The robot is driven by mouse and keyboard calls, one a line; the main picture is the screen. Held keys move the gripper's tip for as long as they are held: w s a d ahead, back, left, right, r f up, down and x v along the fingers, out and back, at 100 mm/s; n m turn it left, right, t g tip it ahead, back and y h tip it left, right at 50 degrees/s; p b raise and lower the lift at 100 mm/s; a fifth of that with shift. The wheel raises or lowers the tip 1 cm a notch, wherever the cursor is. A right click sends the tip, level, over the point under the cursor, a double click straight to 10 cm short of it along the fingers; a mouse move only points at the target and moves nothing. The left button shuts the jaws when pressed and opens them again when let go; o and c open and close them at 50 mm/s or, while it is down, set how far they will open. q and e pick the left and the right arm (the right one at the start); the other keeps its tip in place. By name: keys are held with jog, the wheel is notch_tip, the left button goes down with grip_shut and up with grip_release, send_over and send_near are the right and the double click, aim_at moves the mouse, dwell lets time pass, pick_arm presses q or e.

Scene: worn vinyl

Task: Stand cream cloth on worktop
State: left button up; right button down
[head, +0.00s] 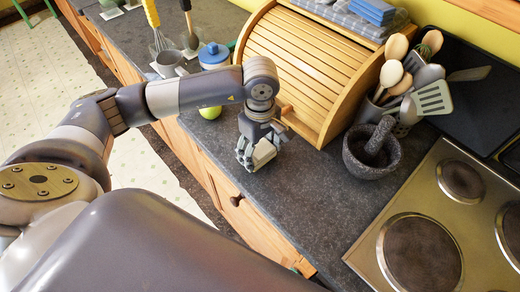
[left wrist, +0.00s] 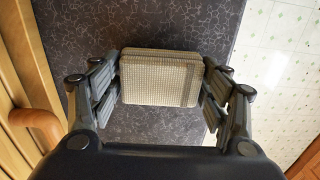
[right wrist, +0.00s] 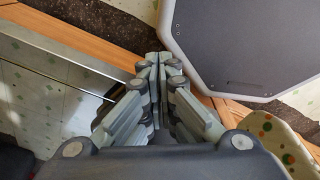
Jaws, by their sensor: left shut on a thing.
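The cream cloth (left wrist: 162,78) is a folded block with a fine check and a darker stripe. It sits between the fingers of my left gripper (left wrist: 160,85), which is shut on it. In the head view my left gripper (head: 258,148) points down at the dark speckled worktop (head: 290,205), near its front edge, and the cloth (head: 264,154) shows partly behind the fingers. I cannot tell whether the cloth touches the worktop. My right gripper (right wrist: 160,68) is shut and empty in the right wrist view, away from the cloth; it is not visible in the head view.
A wooden roll-top bread box (head: 310,65) stands behind my left gripper. To the right are a mortar with pestle (head: 370,155), a utensil pot (head: 368,112) and a hob (head: 430,230). A green apple (head: 210,112), mug (head: 170,64) and blue-lidded jar (head: 213,55) stand left. Worktop before the mortar is clear.

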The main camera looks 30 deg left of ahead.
pick_arm(q)
jog(key=shift+f+b, duration=0.55)
jog(key=shift+b, duration=0.1)
dwell(0.8)
jog(key=o, duration=1.4)
jog(key=shift+r+p, duration=1.9)
jog(key=shift+r, duration=2.1)
notch_tip(320, 180, up, 12)
